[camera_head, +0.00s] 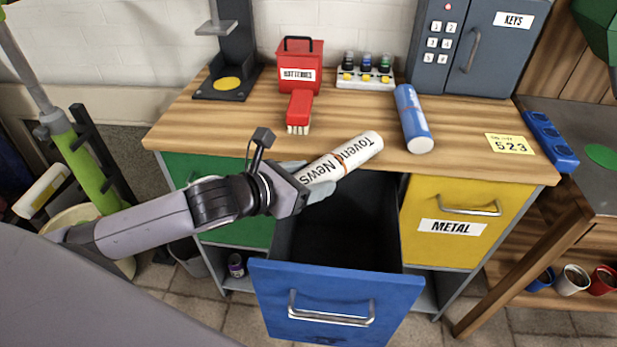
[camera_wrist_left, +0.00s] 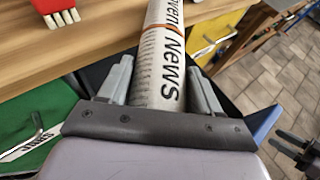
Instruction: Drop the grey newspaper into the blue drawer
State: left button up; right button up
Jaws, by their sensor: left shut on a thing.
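The rolled grey newspaper (camera_head: 350,155) is held in my left gripper (camera_head: 312,190), which is shut on its near end. It also shows between the two fingers in the left wrist view (camera_wrist_left: 162,62). The roll is tilted, its free end pointing up and right, in front of the bench edge and above the open blue drawer (camera_head: 335,300). The drawer is pulled out and its dark inside looks empty where visible. The newspaper and gripper hide part of its back left. My right gripper is not in the head view; a dark gripper-like part shows at the right edge of the left wrist view (camera_wrist_left: 298,150).
A shut yellow METAL drawer (camera_head: 465,220) is right of the blue drawer; a green front (camera_head: 235,220) is left.

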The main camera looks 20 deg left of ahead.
pick_arm(q)
jog(key=o, duration=1.3)
jog(key=shift+c, duration=0.2)
jog(key=v, duration=0.7)
jog(key=shift+s, duration=0.1)
